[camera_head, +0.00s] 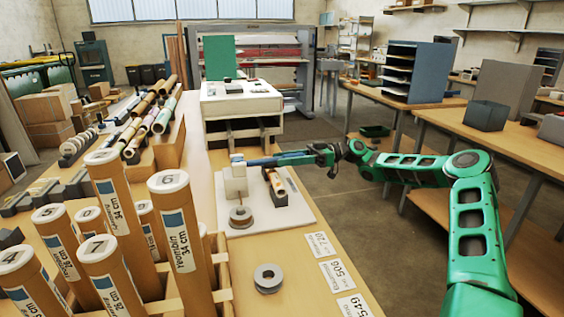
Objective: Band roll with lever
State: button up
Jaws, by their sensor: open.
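A white banding fixture (236,180) stands on a pale board (300,212) on the wooden bench. A blue lever (275,160) runs almost level from its top to the right. My gripper (314,155) is open at the lever's right end; I cannot tell whether its fingers touch the lever. A brown roll (276,181) lies in a dark cradle (292,190) on the board, under and beside the lever. Grey discs or rings (241,216) sit at the board's front left. The roll's far end is partly hidden by the lever.
Numbered, labelled tubes (115,220) stand upright in a wooden rack at the front left. A loose grey ring (267,278) and label cards (338,275) lie on the bench. A white machine (240,98) stands behind. Open floor lies right of the bench.

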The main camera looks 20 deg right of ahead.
jog(key=shift+a, duration=0.2)
grip_shut()
jog(key=shift+r, duration=0.1)
